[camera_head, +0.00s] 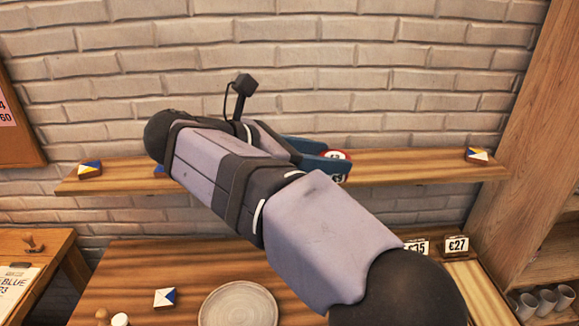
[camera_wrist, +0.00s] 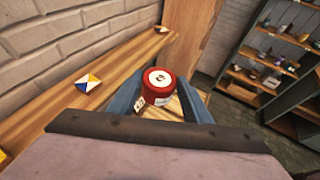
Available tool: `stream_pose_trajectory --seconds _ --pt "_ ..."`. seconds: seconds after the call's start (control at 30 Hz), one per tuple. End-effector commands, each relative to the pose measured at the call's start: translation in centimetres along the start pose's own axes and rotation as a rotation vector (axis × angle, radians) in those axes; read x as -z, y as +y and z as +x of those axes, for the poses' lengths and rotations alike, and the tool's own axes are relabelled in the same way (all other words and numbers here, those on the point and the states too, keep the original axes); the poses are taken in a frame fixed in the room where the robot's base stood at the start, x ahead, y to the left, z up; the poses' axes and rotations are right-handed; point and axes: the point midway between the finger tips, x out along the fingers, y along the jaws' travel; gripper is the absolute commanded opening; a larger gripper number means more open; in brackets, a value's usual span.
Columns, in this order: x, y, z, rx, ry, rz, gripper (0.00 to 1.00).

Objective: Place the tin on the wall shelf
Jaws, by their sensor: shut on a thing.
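The tin (camera_wrist: 158,84) is red with a pale round lid and sits between the two blue fingers of my gripper (camera_wrist: 160,98) in the wrist view. My gripper is shut on it. In the head view a small part of the tin (camera_head: 341,154) shows at the fingertips of my gripper (camera_head: 325,160), in front of the wall shelf (camera_head: 410,165). The wall shelf (camera_wrist: 50,115) also runs along the left of the wrist view, with the tin beside its front edge. I cannot tell the tin's height relative to the board. My arm hides the shelf's middle.
Tiles with blue, yellow and white lie on the shelf at the left (camera_head: 90,169) and right (camera_head: 478,155). Below is a wooden table with a grey plate (camera_head: 238,304), another tile (camera_head: 165,298) and price cards (camera_head: 456,244). A wooden cabinet (camera_head: 530,150) stands at the right.

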Motion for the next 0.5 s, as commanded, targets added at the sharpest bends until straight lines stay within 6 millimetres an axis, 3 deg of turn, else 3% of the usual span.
stream_pose_trajectory --seconds 0.17,0.37,0.5 --pt "-2.1 0.1 -0.9 -0.002 0.0 0.0 0.19" --pt "-1.9 4.4 -0.5 -0.105 0.016 -0.055 0.19" --pt "-1.8 8.4 -0.3 -0.205 0.028 -0.1 0.19"
